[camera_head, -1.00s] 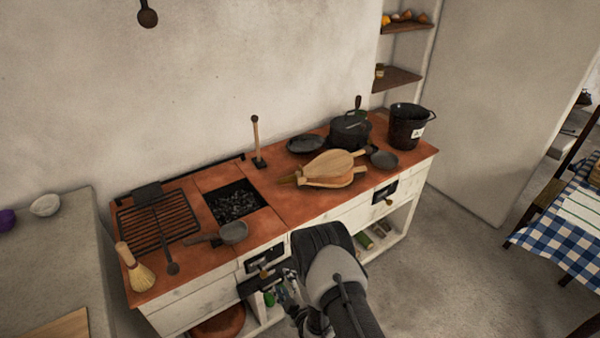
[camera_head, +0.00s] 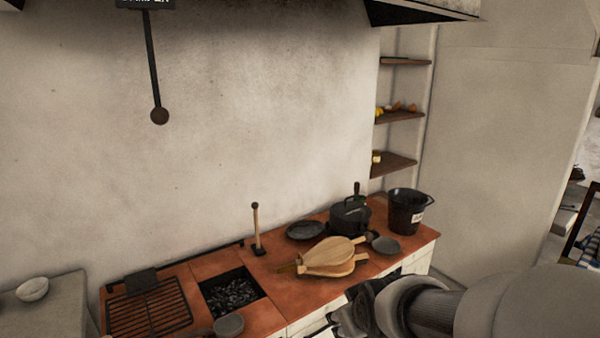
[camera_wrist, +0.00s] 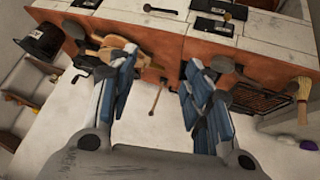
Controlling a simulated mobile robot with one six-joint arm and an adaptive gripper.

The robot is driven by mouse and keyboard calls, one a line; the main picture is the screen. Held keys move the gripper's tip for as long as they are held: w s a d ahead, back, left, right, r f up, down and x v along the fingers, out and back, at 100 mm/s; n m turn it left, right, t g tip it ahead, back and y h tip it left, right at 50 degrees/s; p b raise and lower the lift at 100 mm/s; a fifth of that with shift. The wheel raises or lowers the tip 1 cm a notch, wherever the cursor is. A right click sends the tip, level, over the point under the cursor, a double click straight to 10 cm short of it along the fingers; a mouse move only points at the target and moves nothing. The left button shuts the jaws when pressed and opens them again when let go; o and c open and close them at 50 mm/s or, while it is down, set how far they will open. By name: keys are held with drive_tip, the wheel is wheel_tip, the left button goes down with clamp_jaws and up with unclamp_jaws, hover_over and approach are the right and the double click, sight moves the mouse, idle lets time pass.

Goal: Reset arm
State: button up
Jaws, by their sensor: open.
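My arm (camera_head: 430,308) reaches in from the lower right of the head view, in front of the hearth counter (camera_head: 290,284). The end of my gripper is near the counter's front edge there, and its fingertips are hard to make out. In the wrist view my gripper (camera_wrist: 160,88) is open, with its two blue-padded fingers wide apart and nothing between them. Past the fingers the wrist view shows the counter front, upside down.
On the counter are wooden bellows (camera_head: 330,258), a lidded black pot (camera_head: 350,216), a black bucket (camera_head: 407,211), a dark plate (camera_head: 305,230), a coal pit (camera_head: 232,293) and a grill (camera_head: 148,310). A hood (camera_head: 420,10) overhangs above. A pull rod (camera_head: 153,70) hangs left.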

drive_tip(key=s+d+r+m+g, duration=0.1)
drive_tip(key=s+d+r+m, duration=0.1)
drive_tip(key=s, duration=0.9)
drive_tip(key=s+d+r+m+g, duration=0.2)
drive_tip(key=s+r, duration=0.1)
drive_tip(key=s, duration=0.9)
drive_tip(key=shift+s+m+h, duration=0.15)
drive_tip(key=shift+m+h, duration=0.15)
drive_tip(key=shift+m, duration=0.1)
